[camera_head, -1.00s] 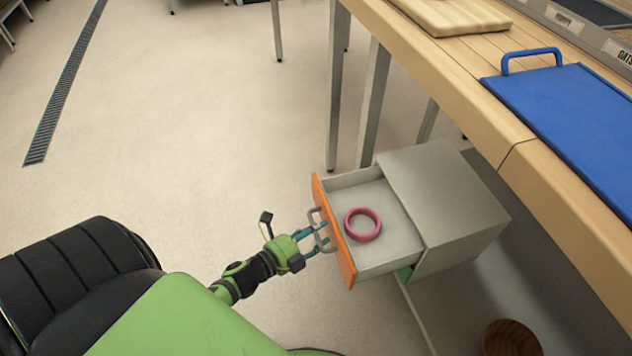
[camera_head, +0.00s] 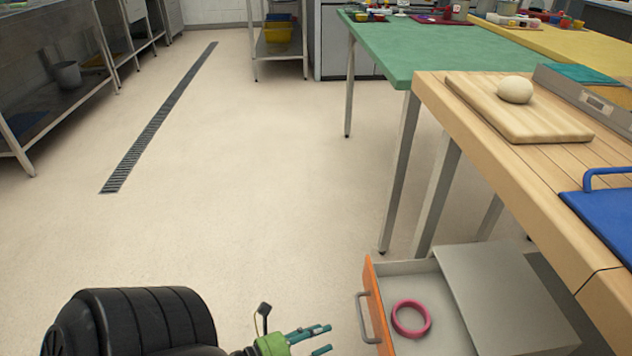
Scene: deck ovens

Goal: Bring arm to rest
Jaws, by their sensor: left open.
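My left gripper (camera_head: 318,340) is at the bottom of the head view, left of the drawer handle. Its two teal fingers are apart and empty, with a clear gap to the handle. The grey handle (camera_head: 365,317) is on the orange drawer front (camera_head: 378,305). The drawer (camera_head: 455,335) is pulled out of its grey cabinet (camera_head: 505,295). A pink ring (camera_head: 411,318) lies flat inside it. Most of my left arm is cut off by the lower edge. My right gripper is not in view.
A wooden worktable (camera_head: 520,185) stands above the cabinet, with a cutting board (camera_head: 545,125), a dough ball (camera_head: 515,90) and a blue board (camera_head: 610,215). A green table (camera_head: 440,50) is behind. The floor (camera_head: 270,170) to the left is clear, with a drain grate (camera_head: 160,120).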

